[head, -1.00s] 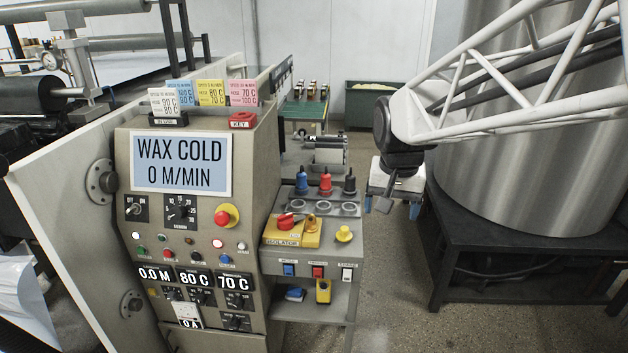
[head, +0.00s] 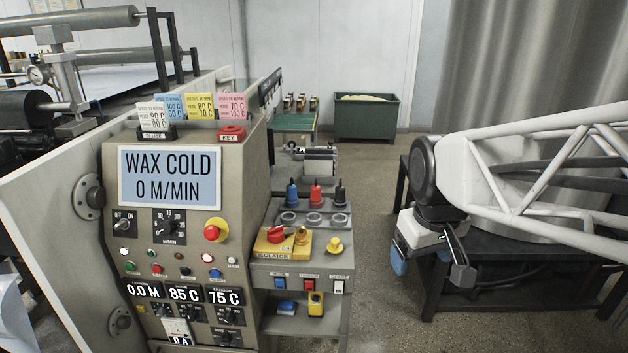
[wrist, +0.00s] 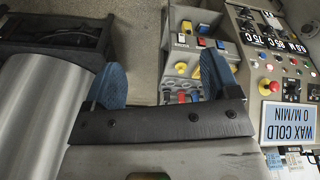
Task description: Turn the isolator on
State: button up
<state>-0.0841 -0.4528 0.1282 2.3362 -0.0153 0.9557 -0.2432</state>
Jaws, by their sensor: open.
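The isolator (head: 272,249) is a yellow box with a red rotary knob (head: 277,234), on the grey side stand right of the control console. A brass-coloured padlock-like piece (head: 302,236) sits at the knob's right. I cannot tell the knob's position for sure. My gripper (head: 430,268) is open and empty, well to the right of the stand and apart from it. In the wrist view its two blue fingers (wrist: 163,80) are spread, with the stand upside down beyond them. The right finger there seems to hide most of the isolator.
The console screen (head: 170,176) reads WAX COLD, 0 M/MIN. On the stand are blue, red and black bottles (head: 315,195), a yellow knob (head: 334,246) and several switches. Floor between stand and table is clear.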

jog(key=w+a+n, duration=0.5)
jog(key=w+n, duration=0.2)
jog(key=w, duration=0.4)
jog(key=n+g, duration=0.2)
jog(key=n, duration=1.5)
send_over(275, 228)
jog(key=f, duration=1.6)
jog(key=shift+d, duration=0.2)
jog(key=shift+w+a+f+g+h, duration=0.15)
jog(key=shift+a+f+g+h, duration=0.2)
jog(key=shift+a, duration=0.1)
jog(key=shift+f, duration=0.15)
jog(key=shift+s+d+f, duration=0.1)
jog(key=shift+d+f, duration=0.05)
jog(key=shift+f, duration=1.7)
jog(key=shift+s+d+f, duration=0.1)
jog(key=shift+f, duration=1.75)
jog(key=shift+c, duration=0.4)
